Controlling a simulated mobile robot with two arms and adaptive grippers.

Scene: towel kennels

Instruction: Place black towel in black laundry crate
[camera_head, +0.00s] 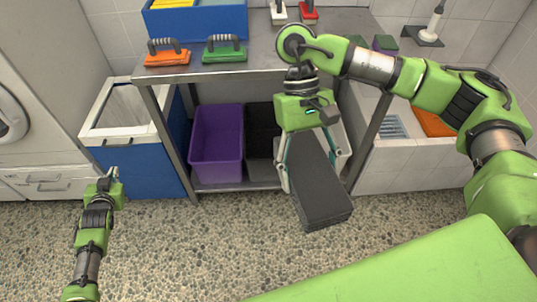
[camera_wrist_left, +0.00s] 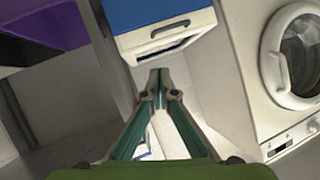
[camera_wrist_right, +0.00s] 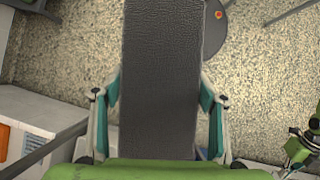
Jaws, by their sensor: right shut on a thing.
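The black towel (camera_head: 320,190), a folded, dark, textured slab, hangs tilted in my right gripper (camera_head: 315,180), whose fingers are shut on its two sides. It fills the middle of the right wrist view (camera_wrist_right: 160,75) between the fingers (camera_wrist_right: 160,110). The black laundry crate (camera_head: 259,125) stands on the low shelf under the table, behind and left of the towel. My right gripper and the towel hide its right part. My left gripper (camera_head: 110,178) is at the lower left, away from the towel. Its fingertips meet in the left wrist view (camera_wrist_left: 157,80) with nothing between them.
A purple crate (camera_head: 217,143) stands left of the black one. The metal table (camera_head: 260,58) above holds brushes and a blue bin (camera_head: 197,22). A blue-and-white cabinet (camera_head: 150,150) and a washing machine (camera_head: 40,110) are at left. Speckled floor (camera_head: 200,250) in front is clear.

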